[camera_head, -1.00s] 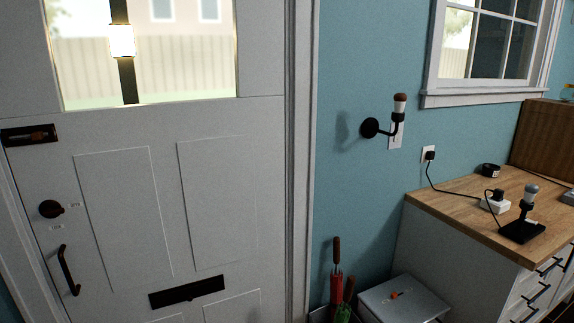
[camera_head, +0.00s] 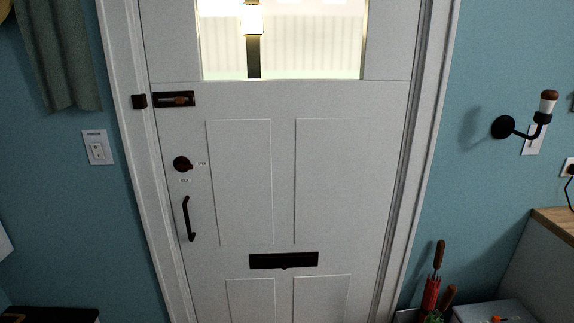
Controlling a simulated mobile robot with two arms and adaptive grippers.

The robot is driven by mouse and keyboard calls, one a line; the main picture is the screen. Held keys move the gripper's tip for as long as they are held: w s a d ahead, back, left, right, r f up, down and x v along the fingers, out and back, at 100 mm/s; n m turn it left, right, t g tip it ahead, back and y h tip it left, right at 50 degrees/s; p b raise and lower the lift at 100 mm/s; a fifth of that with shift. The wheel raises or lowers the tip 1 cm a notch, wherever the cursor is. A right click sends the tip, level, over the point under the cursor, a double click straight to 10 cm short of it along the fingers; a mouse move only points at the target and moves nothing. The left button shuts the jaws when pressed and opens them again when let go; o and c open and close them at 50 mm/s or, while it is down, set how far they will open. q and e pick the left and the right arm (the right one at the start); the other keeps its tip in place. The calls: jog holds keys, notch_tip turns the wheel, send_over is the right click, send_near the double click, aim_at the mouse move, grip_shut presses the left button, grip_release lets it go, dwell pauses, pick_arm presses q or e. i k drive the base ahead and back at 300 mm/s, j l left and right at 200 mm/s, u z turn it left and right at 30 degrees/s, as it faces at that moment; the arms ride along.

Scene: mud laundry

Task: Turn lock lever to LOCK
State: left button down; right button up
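The round dark lock lever (camera_head: 182,164) sits on the left side of the white door (camera_head: 285,180), above the black pull handle (camera_head: 188,219). One small white label (camera_head: 201,164) is to its right and another (camera_head: 184,180) is below it; their print is too small to read. Which way the lever points is hard to tell. A slide bolt (camera_head: 174,99) with a brownish knob is higher up on the door, beside a dark keeper (camera_head: 139,101) on the frame. Neither of my grippers is in view.
A light switch (camera_head: 97,147) is on the blue wall left of the door. A mail slot (camera_head: 284,260) is low on the door. At right are a wall lamp (camera_head: 503,127), umbrellas (camera_head: 431,293) in a stand, a light-coloured box (camera_head: 490,312) and a wooden counter (camera_head: 553,221).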

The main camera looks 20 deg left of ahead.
aim_at(181, 166)
jog(key=u, duration=1.35)
jog(key=i, duration=0.05)
